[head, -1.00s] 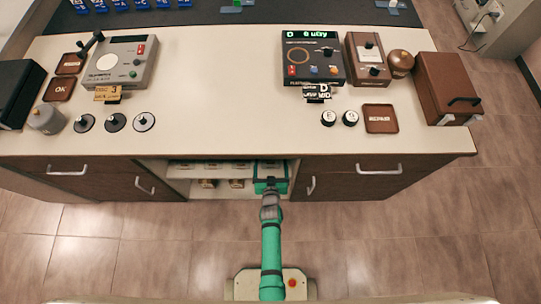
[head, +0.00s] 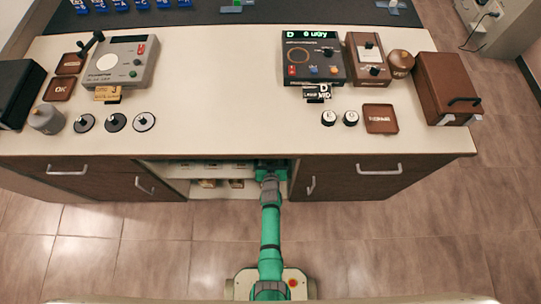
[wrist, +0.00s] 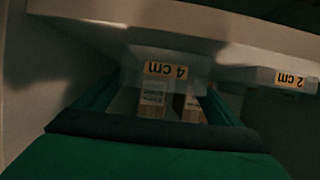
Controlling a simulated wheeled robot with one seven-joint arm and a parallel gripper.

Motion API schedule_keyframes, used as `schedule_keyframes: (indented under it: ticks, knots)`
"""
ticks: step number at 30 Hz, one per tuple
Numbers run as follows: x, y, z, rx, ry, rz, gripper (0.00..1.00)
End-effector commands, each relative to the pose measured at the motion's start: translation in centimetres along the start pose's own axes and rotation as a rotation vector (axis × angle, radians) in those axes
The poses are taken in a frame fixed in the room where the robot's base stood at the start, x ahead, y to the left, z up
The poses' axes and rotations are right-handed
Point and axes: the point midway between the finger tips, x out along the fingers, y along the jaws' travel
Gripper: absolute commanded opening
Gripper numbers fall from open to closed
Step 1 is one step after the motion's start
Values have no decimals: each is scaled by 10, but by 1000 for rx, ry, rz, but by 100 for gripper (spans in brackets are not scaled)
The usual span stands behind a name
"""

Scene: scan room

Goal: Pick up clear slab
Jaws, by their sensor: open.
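In the wrist view a pale, see-through slab (wrist: 165,70) with an upside-down "4 cm" label is ahead of my gripper (wrist: 155,92). Its green fingers are apart, one on each side of the slab's line. The slab looks just beyond or between the fingertips; I cannot tell whether they touch. Another pale slab (wrist: 280,78) labelled "2 cm" is to the right. In the head view my gripper (head: 271,165) is inside the open shelf under the counter, partly hidden by the counter edge. The slabs are not clear there.
The open shelf (head: 212,188) holds several small labelled items. In the wrist view two labelled blocks (wrist: 152,97) show beyond the fingers, and a pale board (wrist: 180,22) runs close above. The countertop (head: 220,120) bears devices, discs and trays. Drawer fronts flank the shelf.

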Motion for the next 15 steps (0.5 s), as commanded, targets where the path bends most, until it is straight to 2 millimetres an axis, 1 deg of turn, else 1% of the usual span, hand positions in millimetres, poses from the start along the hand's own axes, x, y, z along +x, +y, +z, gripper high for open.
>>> schedule_keyframes:
  ticks: [1, 2, 3, 5, 6, 9, 15]
  knots:
    - [0, 0, 0, 0, 0, 0, 88]
    - [0, 0, 0, 0, 0, 0, 84]
    - [0, 0, 0, 0, 0, 0, 74]
    - [0, 0, 0, 0, 0, 0, 60]
    - [0, 0, 0, 0, 0, 0, 50]
    - [0, 0, 0, 0, 0, 0, 28]
    - [0, 0, -2, 0, 3, 0, 28]
